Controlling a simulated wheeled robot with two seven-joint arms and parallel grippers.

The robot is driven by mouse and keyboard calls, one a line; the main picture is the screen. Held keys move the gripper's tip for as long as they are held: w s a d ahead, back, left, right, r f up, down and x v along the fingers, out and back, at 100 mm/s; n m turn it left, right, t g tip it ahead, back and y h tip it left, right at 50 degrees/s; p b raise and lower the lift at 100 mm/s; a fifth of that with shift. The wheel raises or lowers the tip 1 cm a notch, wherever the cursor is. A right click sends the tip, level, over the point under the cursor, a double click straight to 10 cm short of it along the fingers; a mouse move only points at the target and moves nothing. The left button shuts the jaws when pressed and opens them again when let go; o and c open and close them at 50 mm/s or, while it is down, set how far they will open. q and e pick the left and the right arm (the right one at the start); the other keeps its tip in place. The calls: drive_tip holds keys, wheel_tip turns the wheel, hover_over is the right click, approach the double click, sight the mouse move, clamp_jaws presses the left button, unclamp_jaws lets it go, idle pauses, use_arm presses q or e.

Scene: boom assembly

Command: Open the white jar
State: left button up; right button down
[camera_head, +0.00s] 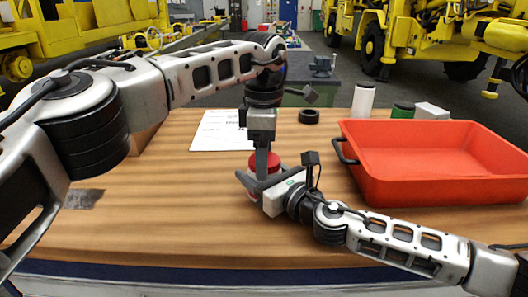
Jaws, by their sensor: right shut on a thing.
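A jar with a red lid (254,163) stands on the wooden table near the middle; its body is mostly hidden behind my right gripper, so its colour is hard to tell. My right gripper (252,184) comes in from the right and is shut around the jar's body, below the lid. My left gripper (262,165) points straight down from above, with its fingers at the red lid. From this angle I see its fingers nearly edge-on and cannot tell whether they grip the lid.
A large red tray (440,185) stands on the right of the table. Behind it are a white cylinder (363,102), a green can (403,110) and a white box (432,111). A black ring (309,117) and a printed sheet (212,132) lie at the back.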

use_arm(q)
drive_tip(key=shift+r, duration=2.25)
drive_tip(key=shift+c, duration=0.2)
drive_tip(key=m, duration=0.1)
drive_tip(key=r+m, duration=0.1)
drive_tip(key=m, duration=0.1)
drive_tip(key=shift+d+r, duration=0.1)
drive_tip(key=m, duration=0.2)
drive_tip(key=r+m, duration=0.1)
drive_tip(key=m, duration=0.1)
drive_tip(key=shift+w, duration=0.1)
drive_tip(key=m, duration=0.2)
drive_tip(key=r+m, duration=0.1)
drive_tip(key=m, duration=0.1)
drive_tip(key=shift+m, duration=0.7)
drive_tip(key=shift+f, duration=3.9)
